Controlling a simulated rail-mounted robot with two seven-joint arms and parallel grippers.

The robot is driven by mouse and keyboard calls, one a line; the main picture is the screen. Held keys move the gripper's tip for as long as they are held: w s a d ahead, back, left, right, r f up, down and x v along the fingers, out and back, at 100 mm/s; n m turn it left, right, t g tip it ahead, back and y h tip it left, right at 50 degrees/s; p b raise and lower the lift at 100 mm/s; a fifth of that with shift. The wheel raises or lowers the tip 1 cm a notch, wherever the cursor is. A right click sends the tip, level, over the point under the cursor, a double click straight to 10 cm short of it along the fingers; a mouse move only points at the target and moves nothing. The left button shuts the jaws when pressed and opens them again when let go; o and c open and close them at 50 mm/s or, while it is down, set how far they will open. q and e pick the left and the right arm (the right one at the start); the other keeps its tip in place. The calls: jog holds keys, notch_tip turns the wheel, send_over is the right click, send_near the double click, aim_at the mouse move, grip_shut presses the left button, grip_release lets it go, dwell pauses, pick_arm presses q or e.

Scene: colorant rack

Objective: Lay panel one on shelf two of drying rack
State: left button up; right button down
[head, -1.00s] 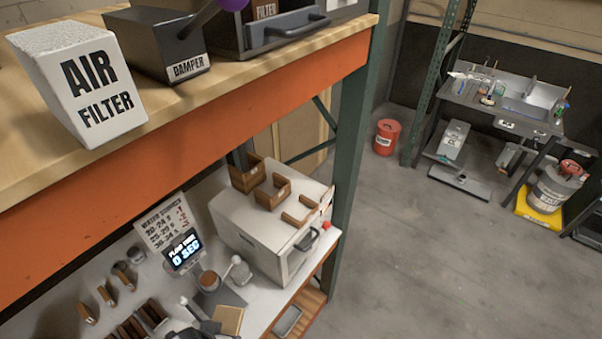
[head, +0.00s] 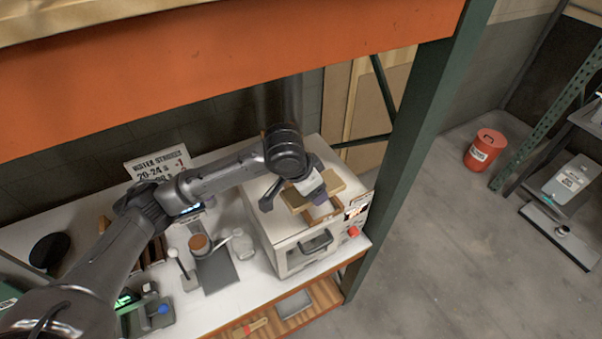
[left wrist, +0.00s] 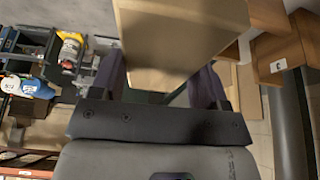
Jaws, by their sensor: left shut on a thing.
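My left gripper (head: 297,197) is over the top of the white oven-like box (head: 282,235). It is shut on a flat tan panel (head: 345,183), which extends past the fingers over the wooden drying rack (head: 322,211). In the left wrist view the panel (left wrist: 172,32) lies between the two fingers, and brown wooden rack pieces (left wrist: 280,57) with a small white label stand to its right. The gripper, arm and panel hide most of the rack in the head view. I cannot tell which shelf the panel is over, or whether it touches one. My right gripper is not in view.
An orange shelf beam (head: 220,75) crosses above the arm, and a green post (head: 410,150) stands right of the box. A cup (head: 199,244) and a dark mat (head: 216,268) are left of the box.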

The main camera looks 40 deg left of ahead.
pick_arm(q)
jog(key=w+a+r, duration=0.1)
jog(key=w+a+r+b, duration=0.1)
jog(key=r, duration=0.1)
jog(key=shift+w+a+r, duration=0.15)
jog(key=shift+w+a, duration=0.05)
jog(key=shift+w, duration=0.05)
jog(key=w+a+f+p, duration=0.1)
jog(key=w+a+f, duration=0.1)
jog(key=a+f, duration=0.1)
jog(key=w+a+f+p, duration=0.1)
jog(key=w+a+f, duration=0.2)
jog(key=f, duration=0.1)
jog(key=w+a+f+p, duration=0.1)
jog(key=w+a+f, duration=0.1)
jog(key=a+f, duration=0.1)
jog(key=shift+w+a+f, duration=0.15)
jog(key=shift+w+a, duration=0.05)
jog(key=shift+a, duration=0.15)
jog(key=o, duration=1)
jog(key=shift+c, duration=0.2)
